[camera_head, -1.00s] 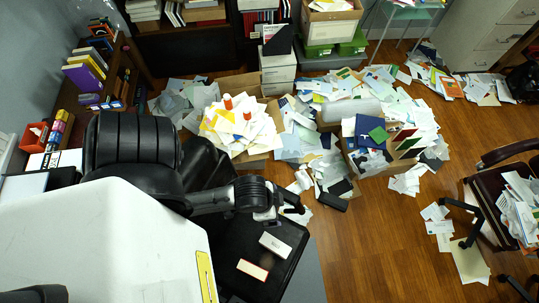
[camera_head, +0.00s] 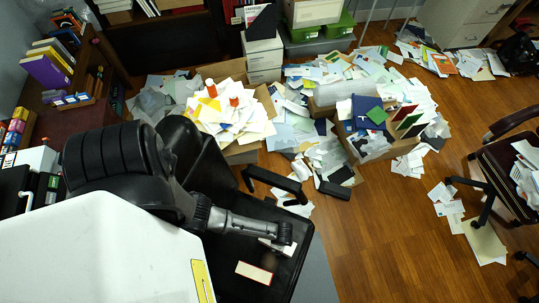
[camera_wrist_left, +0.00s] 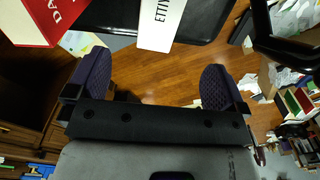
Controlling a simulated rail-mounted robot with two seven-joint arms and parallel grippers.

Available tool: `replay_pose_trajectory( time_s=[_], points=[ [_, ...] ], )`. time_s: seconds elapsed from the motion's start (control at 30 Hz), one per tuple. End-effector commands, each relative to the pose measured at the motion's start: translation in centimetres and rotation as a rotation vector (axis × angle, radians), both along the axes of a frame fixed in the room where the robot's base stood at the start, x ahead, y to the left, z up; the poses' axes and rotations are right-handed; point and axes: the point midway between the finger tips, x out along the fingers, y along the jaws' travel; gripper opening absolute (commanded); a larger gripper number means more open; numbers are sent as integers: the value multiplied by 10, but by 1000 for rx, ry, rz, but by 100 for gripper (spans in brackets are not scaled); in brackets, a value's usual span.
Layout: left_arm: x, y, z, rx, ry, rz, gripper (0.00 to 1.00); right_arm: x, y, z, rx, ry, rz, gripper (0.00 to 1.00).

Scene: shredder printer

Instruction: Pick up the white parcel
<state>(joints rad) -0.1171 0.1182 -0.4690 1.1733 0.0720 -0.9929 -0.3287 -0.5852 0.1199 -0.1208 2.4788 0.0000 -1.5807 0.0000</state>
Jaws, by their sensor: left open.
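The white parcel (camera_head: 276,246) lies on a black, flat surface in the head view, partly hidden under my left gripper (camera_head: 283,235). In the left wrist view the white parcel (camera_wrist_left: 161,22) is a narrow white box with dark lettering, its upper end cut off by the frame. My left gripper (camera_wrist_left: 155,66) is open and empty. Its two dark, ridged fingers are spread wide, and the parcel's near end lies between and just beyond the fingertips. I cannot tell the exact height gap. My right gripper is not in view.
A red-edged box (camera_head: 254,272) lies near the white parcel; it also shows in the left wrist view (camera_wrist_left: 42,20). The black surface (camera_head: 228,258) holds both. A black armrest (camera_head: 275,184) stands close behind. Paper piles (camera_head: 232,112) and boxes crowd the floor beyond.

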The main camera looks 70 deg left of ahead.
Motion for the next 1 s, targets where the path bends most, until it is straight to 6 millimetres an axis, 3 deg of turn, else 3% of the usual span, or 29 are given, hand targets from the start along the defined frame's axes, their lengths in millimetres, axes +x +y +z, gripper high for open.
replay_pose_trajectory(
  time_s=[0.03, 0.1, 0.37, 0.8, 1.0],
  points=[
    [0, 2, -14, 7, 6, -12, 99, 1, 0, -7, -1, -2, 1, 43],
    [-2, 4, -22, 13, 11, -25, 99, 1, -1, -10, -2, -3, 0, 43],
    [-3, 6, -41, 18, 16, -38, 99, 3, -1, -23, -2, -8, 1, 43],
    [-4, 7, -97, 19, 17, -37, 99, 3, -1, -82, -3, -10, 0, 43],
    [-4, 7, -114, 19, 17, -36, 99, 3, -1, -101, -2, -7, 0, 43]
  ],
)
